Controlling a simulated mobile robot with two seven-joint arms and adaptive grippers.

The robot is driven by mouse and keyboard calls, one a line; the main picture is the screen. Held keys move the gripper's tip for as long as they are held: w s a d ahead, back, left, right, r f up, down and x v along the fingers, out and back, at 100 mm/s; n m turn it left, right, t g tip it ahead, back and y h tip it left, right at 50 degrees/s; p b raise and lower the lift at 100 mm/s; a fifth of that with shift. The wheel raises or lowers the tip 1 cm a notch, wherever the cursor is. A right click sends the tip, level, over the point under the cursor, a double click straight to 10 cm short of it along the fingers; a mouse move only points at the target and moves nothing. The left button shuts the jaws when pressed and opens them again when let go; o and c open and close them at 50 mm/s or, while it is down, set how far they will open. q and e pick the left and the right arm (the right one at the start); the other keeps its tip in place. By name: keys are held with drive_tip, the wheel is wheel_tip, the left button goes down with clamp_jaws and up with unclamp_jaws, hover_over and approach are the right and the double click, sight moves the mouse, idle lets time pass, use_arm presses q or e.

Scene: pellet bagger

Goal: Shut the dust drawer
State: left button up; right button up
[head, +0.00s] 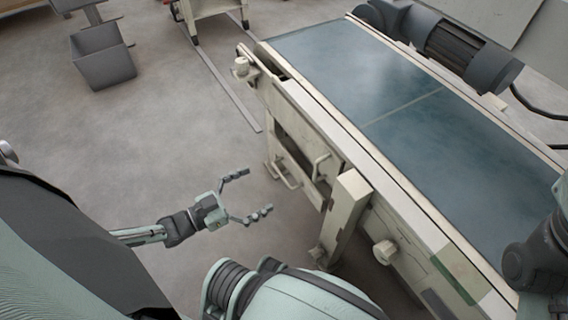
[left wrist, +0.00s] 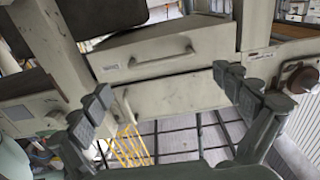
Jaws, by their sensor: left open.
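Under the conveyor, the left wrist view shows two pale drawer fronts. The upper drawer (left wrist: 150,58) has a bar handle and a small label, too small to read. Its top face shows, so it seems to stand out from the frame. The lower drawer (left wrist: 175,97) has a handle at its left end. I cannot tell from the labels which is the dust drawer. In the head view a drawer handle (head: 320,166) shows on the conveyor's side. My left gripper (head: 258,191) is open and empty, apart from the drawers and facing them. My right gripper is out of view.
The conveyor belt (head: 370,90) runs along the right, with a motor (head: 455,45) at its far end. A pale post (head: 343,215) and a knob (head: 385,251) stand near the drawers. A grey bin (head: 102,56) is at back left. The floor left of the conveyor is clear.

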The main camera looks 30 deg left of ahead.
sight(282, 175)
use_arm(q)
drive_tip(key=b+x, duration=0.1)
drive_tip(key=x, duration=0.6)
drive_tip(key=shift+w+d, duration=0.15)
drive_tip(key=shift+d, duration=0.05)
